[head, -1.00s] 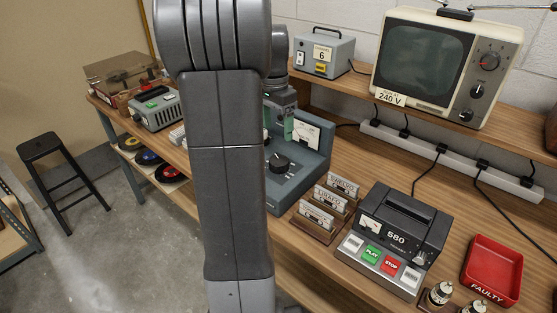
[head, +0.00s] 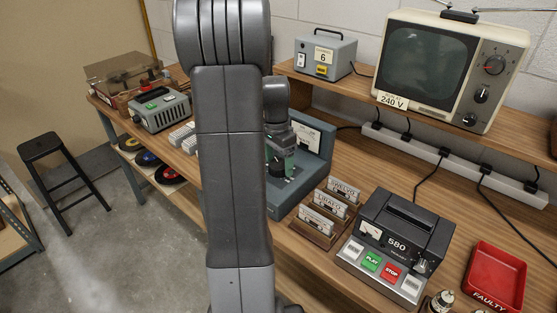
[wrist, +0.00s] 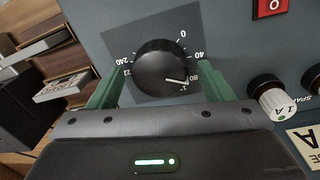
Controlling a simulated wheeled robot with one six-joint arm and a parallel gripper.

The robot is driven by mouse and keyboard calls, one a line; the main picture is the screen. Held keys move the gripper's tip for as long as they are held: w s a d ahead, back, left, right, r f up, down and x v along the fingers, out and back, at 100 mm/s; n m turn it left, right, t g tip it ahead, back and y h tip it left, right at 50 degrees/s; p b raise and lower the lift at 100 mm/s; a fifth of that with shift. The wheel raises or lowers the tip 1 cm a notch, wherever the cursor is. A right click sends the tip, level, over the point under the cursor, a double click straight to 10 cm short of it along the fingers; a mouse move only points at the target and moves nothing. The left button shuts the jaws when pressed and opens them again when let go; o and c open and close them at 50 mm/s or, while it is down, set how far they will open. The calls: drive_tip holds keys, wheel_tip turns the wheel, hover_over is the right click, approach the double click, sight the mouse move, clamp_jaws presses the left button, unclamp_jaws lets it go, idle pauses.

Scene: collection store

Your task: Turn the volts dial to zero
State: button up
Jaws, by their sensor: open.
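The volts dial (wrist: 162,66) is a round black knob on a blue-grey panel, with a scale marked 0, 40, 80 and up to 240. Its white pointer line is by the 80 and a partly hidden figure after it, away from the 0. My gripper (wrist: 160,78) is open, with one green finger on each side of the knob; I cannot tell whether they touch it. In the head view my gripper (head: 280,162) is down at the blue-grey instrument (head: 303,188) and hides the dial.
In the wrist view a red switch (wrist: 270,7) and a white-capped knob marked 1 A (wrist: 278,103) are to the right. In the head view a card rack (head: 322,212), the black 580 unit (head: 405,230) and a red FAULTY tray (head: 497,275) stand to the right on the bench.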

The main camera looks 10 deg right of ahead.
drive_tip(key=c, duration=1)
drive_tip(key=n, duration=0.6)
drive_tip(key=shift+n, duration=0.4)
drive_tip(key=n, duration=0.6)
drive_tip(key=shift+n+t+p, duration=0.3)
drive_tip(key=shift+n+t, duration=0.1)
drive_tip(key=o, duration=1)
drive_tip(key=shift+a, duration=0.1)
